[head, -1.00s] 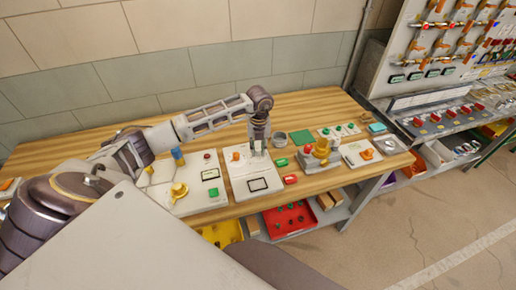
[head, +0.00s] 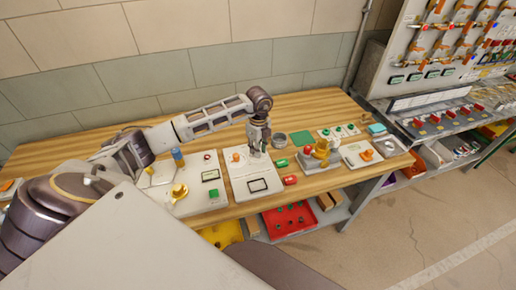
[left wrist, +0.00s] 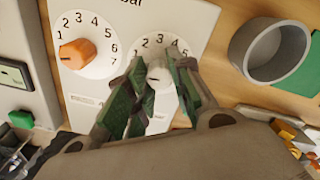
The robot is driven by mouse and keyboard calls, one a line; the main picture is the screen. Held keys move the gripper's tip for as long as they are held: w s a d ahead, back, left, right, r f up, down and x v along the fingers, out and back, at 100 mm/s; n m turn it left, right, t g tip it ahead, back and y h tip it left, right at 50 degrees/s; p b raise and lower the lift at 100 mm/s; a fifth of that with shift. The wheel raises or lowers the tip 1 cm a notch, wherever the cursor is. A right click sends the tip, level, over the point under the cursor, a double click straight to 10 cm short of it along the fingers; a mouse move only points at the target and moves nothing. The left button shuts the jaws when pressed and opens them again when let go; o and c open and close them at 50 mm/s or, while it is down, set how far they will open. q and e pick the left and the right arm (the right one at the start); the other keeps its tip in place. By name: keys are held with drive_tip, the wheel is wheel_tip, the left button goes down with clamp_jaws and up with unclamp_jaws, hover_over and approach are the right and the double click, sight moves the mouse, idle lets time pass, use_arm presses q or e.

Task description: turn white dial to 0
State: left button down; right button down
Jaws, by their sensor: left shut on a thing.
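The white dial (left wrist: 157,73) is a small white knob on a round numbered scale on the white panel (left wrist: 185,18). In the left wrist view my left gripper (left wrist: 157,82) has its green-padded fingers on both sides of this knob, shut on it. Digits 2, 3, 4 and 5 show above the knob; the fingers cover much of the scale, and I cannot make out the 0 or the pointer. In the head view the same panel (head: 240,183) lies on the bench, with my left gripper (head: 257,150) over its right part. My right gripper is not in view.
An orange dial (left wrist: 77,54) with its own scale sits left of the white one. A grey round cup (left wrist: 271,50) stands close on the right. Another panel with a yellow knob (head: 179,191) is at left; red and green pieces (head: 290,180) lie at right.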

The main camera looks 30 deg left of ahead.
use_arm(q)
drive_tip(key=shift+r+n, duration=0.1)
drive_tip(key=shift+n, duration=1)
drive_tip(key=c, duration=1.2)
unclamp_jaws()
wheel_tip(320, 180, up, 12)
drive_tip(key=shift+w, duration=0.15)
